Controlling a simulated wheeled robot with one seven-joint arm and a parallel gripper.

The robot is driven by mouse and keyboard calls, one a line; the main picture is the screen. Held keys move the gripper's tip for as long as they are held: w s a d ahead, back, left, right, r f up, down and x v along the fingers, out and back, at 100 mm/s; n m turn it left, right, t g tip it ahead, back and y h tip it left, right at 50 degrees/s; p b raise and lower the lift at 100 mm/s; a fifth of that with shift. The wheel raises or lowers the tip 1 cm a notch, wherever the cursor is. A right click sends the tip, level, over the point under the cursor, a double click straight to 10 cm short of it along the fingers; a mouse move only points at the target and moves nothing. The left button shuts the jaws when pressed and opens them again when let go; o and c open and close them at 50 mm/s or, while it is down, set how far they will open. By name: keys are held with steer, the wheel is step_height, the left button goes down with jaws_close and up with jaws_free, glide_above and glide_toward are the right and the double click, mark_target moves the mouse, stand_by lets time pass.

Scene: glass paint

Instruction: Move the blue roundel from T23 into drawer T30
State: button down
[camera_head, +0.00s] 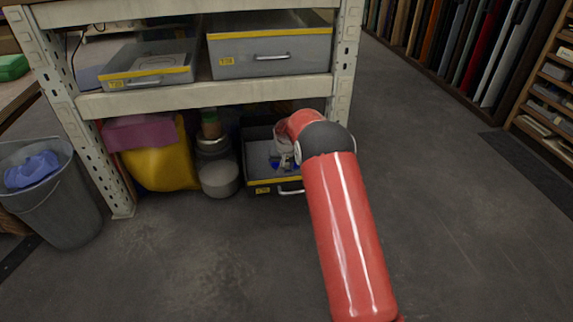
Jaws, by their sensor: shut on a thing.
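My gripper (281,160) is over the open grey drawer (257,165) on the floor level under the shelf. It points down into the drawer and is partly hidden by my red arm. A small patch of blue, the blue roundel (274,164), shows at the fingertips, and my gripper is shut on it. Whether the roundel touches the drawer floor cannot be told. The drawer has a yellow front strip, a small label and a metal handle. Two more grey drawers, at upper left (149,79) and upper right (270,70), sit on the shelf above; labels are too small to read surely.
The shelf board (200,99) and right post (344,65) are close to my arm. A metal can (219,178) and a yellow bag (162,168) stand left of the low drawer. A grey bin (65,215) stands at left. The floor in front is clear.

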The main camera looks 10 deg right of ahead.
steer(key=shift+f, duration=0.1)
steer(key=c, duration=1.2)
jaws_free()
steer(key=s+d+f+p+v, duration=0.1)
steer(key=s+p+v, duration=0.2)
steer(key=v, duration=1)
steer(key=s+f+p+v, duration=0.1)
steer(key=s+p+v, duration=0.1)
steer(key=v, duration=1.1)
steer(key=s+d+f+p+v, duration=0.1)
steer(key=s+p+v, duration=0.2)
steer(key=v, duration=1)
steer(key=s+r+n+p, duration=0.1)
steer(key=s+r+p, duration=0.1)
steer(key=s, duration=1.1)
steer(key=s+r+t+p, duration=0.1)
steer(key=s+r+p, duration=0.2)
steer(key=s, duration=1)
steer(key=shift+s+d+r+n+y, duration=0.3)
steer(key=shift+d+r+n, duration=0.15)
steer(key=shift+r, duration=0.1)
